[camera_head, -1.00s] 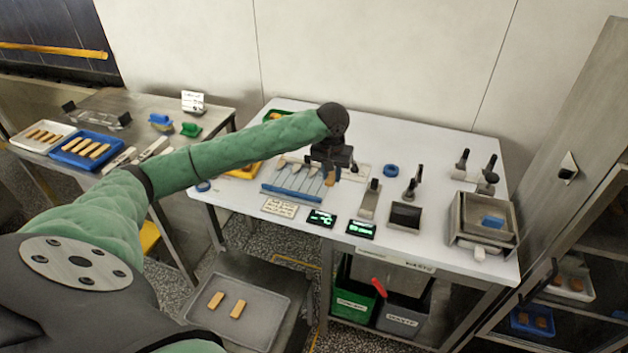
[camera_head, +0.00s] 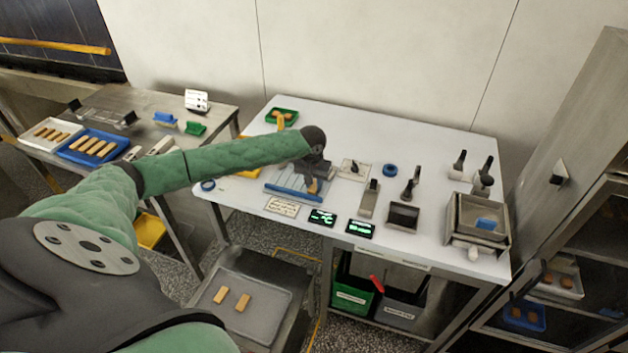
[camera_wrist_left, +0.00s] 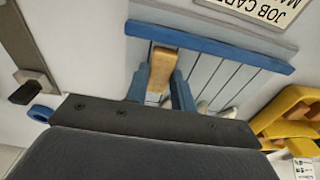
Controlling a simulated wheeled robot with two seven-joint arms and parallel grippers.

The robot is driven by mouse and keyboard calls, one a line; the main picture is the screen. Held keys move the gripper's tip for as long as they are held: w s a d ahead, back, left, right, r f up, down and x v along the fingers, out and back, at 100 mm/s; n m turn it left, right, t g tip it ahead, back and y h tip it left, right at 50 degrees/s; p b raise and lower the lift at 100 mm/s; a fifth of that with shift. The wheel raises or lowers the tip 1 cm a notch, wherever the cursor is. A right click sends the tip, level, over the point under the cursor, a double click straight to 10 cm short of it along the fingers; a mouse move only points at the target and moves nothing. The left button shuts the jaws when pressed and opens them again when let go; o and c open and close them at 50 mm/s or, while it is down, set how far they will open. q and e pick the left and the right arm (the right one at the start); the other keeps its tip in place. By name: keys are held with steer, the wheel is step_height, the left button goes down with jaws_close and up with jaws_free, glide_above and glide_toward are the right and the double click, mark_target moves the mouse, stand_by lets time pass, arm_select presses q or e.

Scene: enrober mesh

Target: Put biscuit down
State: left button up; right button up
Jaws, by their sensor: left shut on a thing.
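My left gripper (camera_head: 313,184) is over the blue-edged slatted rack (camera_head: 283,191) on the white table. It is shut on a biscuit (camera_head: 312,187), a tan finger shape. In the left wrist view the biscuit (camera_wrist_left: 161,72) sits between the blue fingertips of the gripper (camera_wrist_left: 165,95), with its far end close to the blue front bar of the rack (camera_wrist_left: 210,45). I cannot tell whether the biscuit touches the slats. The arm and gripper hide part of the rack. My right gripper is not in view.
A job card (camera_head: 282,206) and two small displays (camera_head: 322,217) lie in front of the rack. A scraper-like tool (camera_head: 369,199) and a dark square pan (camera_head: 403,216) stand to its right. A grey tray (camera_head: 259,308) with two biscuits is below.

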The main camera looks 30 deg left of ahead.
mark_target(314, 188)
arm_select(q)
steer(key=shift+f, duration=0.25)
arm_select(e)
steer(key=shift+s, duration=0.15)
arm_select(q)
steer(key=o, duration=0.8)
steer(key=shift+c, duration=0.2)
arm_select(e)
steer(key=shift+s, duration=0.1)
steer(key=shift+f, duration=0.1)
